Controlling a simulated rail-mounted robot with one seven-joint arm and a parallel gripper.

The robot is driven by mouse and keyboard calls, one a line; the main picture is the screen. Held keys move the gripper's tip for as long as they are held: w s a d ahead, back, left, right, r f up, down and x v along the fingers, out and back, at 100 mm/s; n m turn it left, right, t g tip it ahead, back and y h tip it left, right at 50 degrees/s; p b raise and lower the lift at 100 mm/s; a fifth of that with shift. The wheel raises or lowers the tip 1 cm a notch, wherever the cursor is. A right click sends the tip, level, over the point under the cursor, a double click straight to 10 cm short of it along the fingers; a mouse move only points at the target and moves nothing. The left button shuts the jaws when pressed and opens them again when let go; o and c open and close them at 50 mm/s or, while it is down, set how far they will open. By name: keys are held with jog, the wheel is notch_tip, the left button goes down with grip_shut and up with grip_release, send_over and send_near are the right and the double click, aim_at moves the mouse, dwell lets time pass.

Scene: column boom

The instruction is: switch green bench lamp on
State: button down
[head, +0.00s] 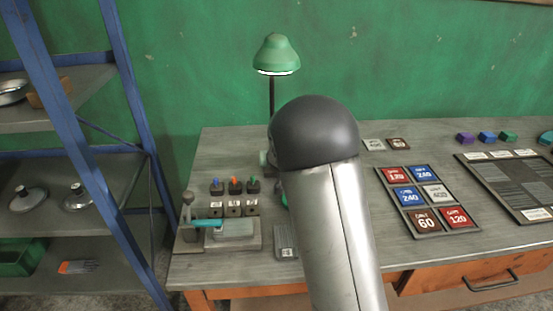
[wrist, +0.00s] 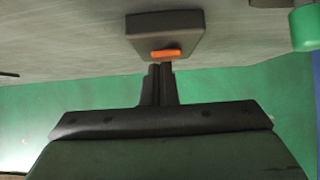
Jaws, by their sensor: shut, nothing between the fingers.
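The green bench lamp (head: 276,56) stands at the back of the bench on a thin dark stem, and a bright white rim shows under its shade. My arm hides its foot in the head view. In the wrist view a dark box (wrist: 165,36) carries an orange switch (wrist: 166,54). Whether this box joins the lamp's stem is not visible. My gripper (wrist: 161,68) is shut and empty, with its fingertips right by the orange switch; I cannot tell if they touch it. The gripper is hidden behind my arm in the head view.
A green cylindrical part (wrist: 304,28) is at the wrist view's upper right. On the bench (head: 225,142) are small coloured switches (head: 234,186), a fixture with a teal handle (head: 207,223), and labelled tiles (head: 425,197). A blue-framed shelf (head: 118,75) stands left. The green wall is close behind.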

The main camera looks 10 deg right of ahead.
jog(key=shift+s+f, duration=0.15)
jog(key=shift+f, duration=0.1)
jog(key=shift+r, duration=0.35)
notch_tip(320, 180, up, 5)
jog(key=shift+f+p, duration=0.1)
jog(key=shift+p, duration=0.55)
jog(key=s+r, duration=0.5)
jog(key=r, duration=0.2)
jog(key=shift+a, duration=0.3)
jog(key=shift+s, duration=0.1)
jog(key=s+f+g, duration=0.2)
jog(key=s+g, duration=0.1)
jog(key=s, duration=0.9)
jog(key=s+a+f+n+g, duration=0.1)
jog(key=s+f+g, duration=0.1)
jog(key=s, duration=1.1)
jog(key=s+a+f+g+y+p, duration=0.1)
jog(key=s+g, duration=0.4)
jog(key=s, duration=0.8)
jog(key=shift+s+f+n, duration=0.2)
jog(key=shift+f+n, duration=0.2)
jog(key=shift+f, duration=0.3)
